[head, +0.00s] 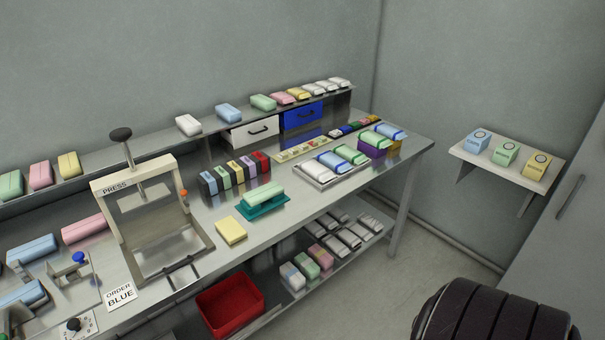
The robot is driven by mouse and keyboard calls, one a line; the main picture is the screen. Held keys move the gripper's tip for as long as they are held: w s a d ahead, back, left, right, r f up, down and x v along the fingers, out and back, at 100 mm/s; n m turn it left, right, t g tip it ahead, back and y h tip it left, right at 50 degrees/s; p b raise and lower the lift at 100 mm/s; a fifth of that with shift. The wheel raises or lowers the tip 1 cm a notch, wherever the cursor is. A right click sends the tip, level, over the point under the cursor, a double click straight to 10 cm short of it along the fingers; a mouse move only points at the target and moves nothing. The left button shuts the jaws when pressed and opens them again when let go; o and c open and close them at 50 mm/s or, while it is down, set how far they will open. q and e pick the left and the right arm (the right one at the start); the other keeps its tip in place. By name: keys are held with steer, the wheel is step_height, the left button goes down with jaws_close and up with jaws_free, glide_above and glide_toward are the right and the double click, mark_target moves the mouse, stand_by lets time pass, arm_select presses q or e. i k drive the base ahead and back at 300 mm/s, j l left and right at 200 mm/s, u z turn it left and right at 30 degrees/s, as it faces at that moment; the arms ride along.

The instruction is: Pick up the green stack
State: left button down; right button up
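A pale green stack (263,195) lies on a small teal tray (268,210) near the middle of the steel table, beside a yellow block (231,231). Other pale green bundles show too: one on the wall shelf (263,102), one at the far left of that shelf (10,185), and one in the metal tray (350,153) at the table's right. Neither of my grippers is in view.
A press frame (105,192) stands left of the teal tray. A row of coloured upright packs (236,173) is behind it. A red bin (230,303) is below the front edge. Bare steel lies around the teal tray.

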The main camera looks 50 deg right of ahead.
mark_target(255, 198)
steer(key=z, duration=1.2)
